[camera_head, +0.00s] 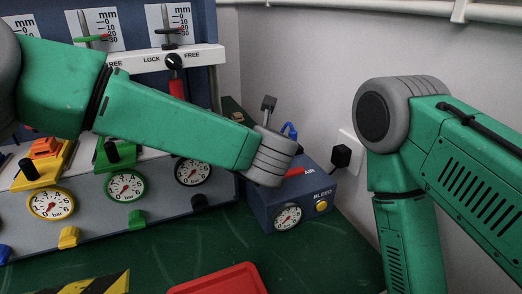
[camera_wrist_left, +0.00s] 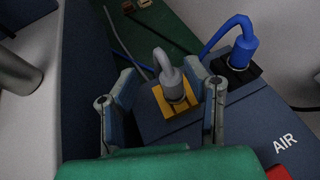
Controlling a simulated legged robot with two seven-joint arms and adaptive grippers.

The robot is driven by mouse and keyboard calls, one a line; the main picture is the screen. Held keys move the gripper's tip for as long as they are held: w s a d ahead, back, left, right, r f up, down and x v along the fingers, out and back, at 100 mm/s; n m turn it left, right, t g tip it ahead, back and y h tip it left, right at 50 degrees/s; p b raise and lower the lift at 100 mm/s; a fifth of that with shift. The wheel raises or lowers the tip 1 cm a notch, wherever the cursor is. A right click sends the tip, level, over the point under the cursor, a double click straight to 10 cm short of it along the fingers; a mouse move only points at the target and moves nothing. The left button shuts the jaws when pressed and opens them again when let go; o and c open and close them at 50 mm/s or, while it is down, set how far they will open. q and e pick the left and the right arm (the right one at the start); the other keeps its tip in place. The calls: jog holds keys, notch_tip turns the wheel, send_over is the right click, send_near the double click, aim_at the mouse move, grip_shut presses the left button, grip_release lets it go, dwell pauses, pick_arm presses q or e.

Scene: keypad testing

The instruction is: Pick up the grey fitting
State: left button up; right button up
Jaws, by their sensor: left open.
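The grey fitting (camera_wrist_left: 172,78) is a curved grey hose end standing in a yellow square socket (camera_wrist_left: 182,108) on top of a dark blue box, seen in the left wrist view. My left gripper (camera_wrist_left: 163,82) is open, with one finger on each side of the fitting. Whether either finger touches it I cannot tell. In the head view my left wrist stands in front of the blue box (camera_head: 258,212) and hides the socket area. My right arm shows at the right, but its gripper is out of view.
A blue plug (camera_wrist_left: 242,45) with a blue hose sits in a black socket right of the fitting. The box carries a gauge (camera_head: 288,218), a yellow button (camera_head: 321,206) and a red part. A gauge panel (camera_head: 100,225) stands left, a red tray (camera_head: 220,280) in front. A wall is behind.

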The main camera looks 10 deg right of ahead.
pick_arm(q)
jog(key=shift+w+a+f, duration=0.15)
jog(key=shift+w+a, duration=0.1)
jog(key=shift+w, duration=0.1)
jog(key=shift+d, duration=0.3)
jog(key=shift+s+d, duration=0.1)
jog(key=shift+d, duration=1.05)
grip_shut()
jog(key=shift+a, duration=0.95)
jog(key=shift+d, duration=0.1)
